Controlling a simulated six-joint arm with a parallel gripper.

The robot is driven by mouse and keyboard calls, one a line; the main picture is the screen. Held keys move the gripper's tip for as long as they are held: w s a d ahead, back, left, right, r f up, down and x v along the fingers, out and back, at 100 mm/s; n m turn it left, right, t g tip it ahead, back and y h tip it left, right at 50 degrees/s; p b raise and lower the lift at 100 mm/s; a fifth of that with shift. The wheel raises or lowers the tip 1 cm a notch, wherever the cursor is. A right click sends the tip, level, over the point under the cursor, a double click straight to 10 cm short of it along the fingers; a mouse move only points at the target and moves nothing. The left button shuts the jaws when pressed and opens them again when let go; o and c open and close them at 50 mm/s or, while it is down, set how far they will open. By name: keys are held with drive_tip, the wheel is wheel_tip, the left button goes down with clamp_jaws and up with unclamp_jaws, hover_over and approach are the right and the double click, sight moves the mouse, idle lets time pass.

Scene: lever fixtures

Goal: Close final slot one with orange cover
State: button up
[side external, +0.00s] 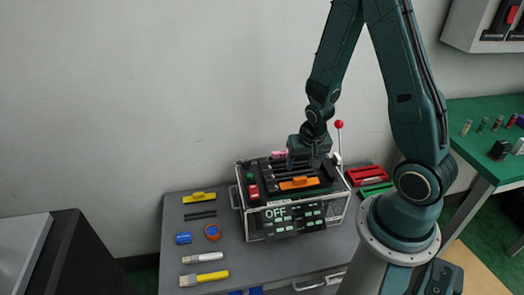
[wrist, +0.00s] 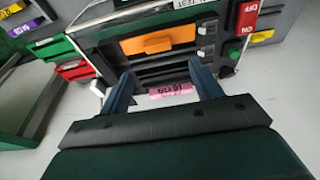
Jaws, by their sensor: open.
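The orange cover (side external: 298,183) lies on the top panel of the boxy machine, toward its front edge. It also shows in the wrist view (wrist: 158,39) as a flat orange plate with a raised grip, seated across one slot row. Dark slots (wrist: 165,70) lie beside it without an orange cover. My gripper (side external: 302,166) is over the machine's top, behind the orange cover. In the wrist view my gripper (wrist: 165,88) has its two fingers wide apart with nothing held between them. I cannot read which slot is number one.
A red-knobbed lever (side external: 339,126) stands upright at the machine's back right. A red switch (wrist: 247,17) sits on the panel, and a pink label (wrist: 170,88) lies near the fingers. A yellow cover (side external: 199,197) and small tools lie on the grey table left of the machine. Red (side external: 365,175) and green trays sit right.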

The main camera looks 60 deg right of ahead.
drive_tip(key=shift+r, duration=1.65)
drive_tip(key=s+a+r+n+t+y, duration=0.15)
drive_tip(key=a+r, duration=0.25)
drive_tip(key=r, duration=0.4)
drive_tip(key=a+r+n+t+h, duration=0.1)
drive_tip(key=a+r+n, duration=0.2)
drive_tip(key=r, duration=0.4)
drive_tip(key=s+a+r+n+y, duration=0.1)
drive_tip(key=s+a+r+n, duration=0.3)
drive_tip(key=s+r, duration=0.4)
drive_tip(key=shift+s+a+r+t+y, duration=0.35)
drive_tip(key=shift+a+r+t, duration=0.1)
drive_tip(key=shift+a+r, duration=0.15)
drive_tip(key=shift+w+n, duration=0.1)
drive_tip(key=shift+n, duration=0.15)
